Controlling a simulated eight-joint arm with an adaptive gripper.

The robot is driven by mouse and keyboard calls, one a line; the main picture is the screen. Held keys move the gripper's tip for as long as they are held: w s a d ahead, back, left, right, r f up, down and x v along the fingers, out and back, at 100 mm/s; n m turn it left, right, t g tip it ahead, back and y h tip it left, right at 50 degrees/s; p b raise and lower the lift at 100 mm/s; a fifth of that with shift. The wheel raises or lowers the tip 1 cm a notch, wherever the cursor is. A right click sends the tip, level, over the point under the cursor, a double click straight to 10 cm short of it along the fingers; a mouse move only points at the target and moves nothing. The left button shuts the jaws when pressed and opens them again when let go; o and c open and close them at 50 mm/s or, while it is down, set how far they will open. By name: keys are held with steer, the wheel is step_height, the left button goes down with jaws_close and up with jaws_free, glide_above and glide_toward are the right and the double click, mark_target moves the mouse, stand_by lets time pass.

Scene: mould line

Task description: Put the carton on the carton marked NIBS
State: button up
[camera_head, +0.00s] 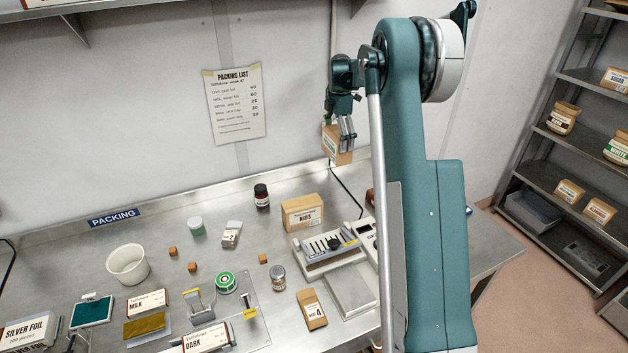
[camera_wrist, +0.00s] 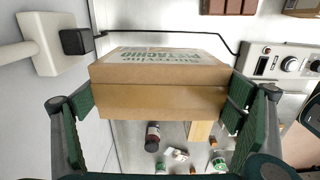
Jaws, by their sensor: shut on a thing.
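My gripper (camera_head: 347,133) is shut on a brown cardboard carton (camera_head: 335,147) and holds it up in the air near the back wall, well above the bench. In the wrist view the held carton (camera_wrist: 160,88) sits between the two green finger pads, its label upside down and reading PISTACHIO. The carton marked NIBS (camera_head: 303,213) stands on the bench toward the back, below and a little left of my gripper. Its top is bare. In the wrist view a tan block (camera_wrist: 200,131) shows partly below the held carton; I cannot tell if it is the NIBS carton.
A slotted grey device (camera_head: 330,248) stands just in front of the NIBS carton. A dark bottle (camera_head: 262,196) and a small white box (camera_head: 232,234) stand to its left. A white tub (camera_head: 127,264) is farther left.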

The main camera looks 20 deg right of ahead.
steer(key=s+a+r, duration=0.1)
steer(key=s+a, duration=0.6)
steer(key=a, duration=0.3)
steer(key=s+a+r, duration=0.2)
steer(key=s+a, duration=0.4)
steer(key=a, duration=0.5)
steer(key=shift+s+a, duration=0.15)
steer(key=shift+s, duration=0.2)
steer(key=shift+f, duration=2.85)
steer(key=shift+f, duration=0.1)
steer(key=shift+f+p, duration=0.35)
steer(key=shift+f, duration=1.6)
steer(key=shift+f, duration=0.2)
steer(key=o, duration=0.9)
steer(key=shift+o, duration=0.4)
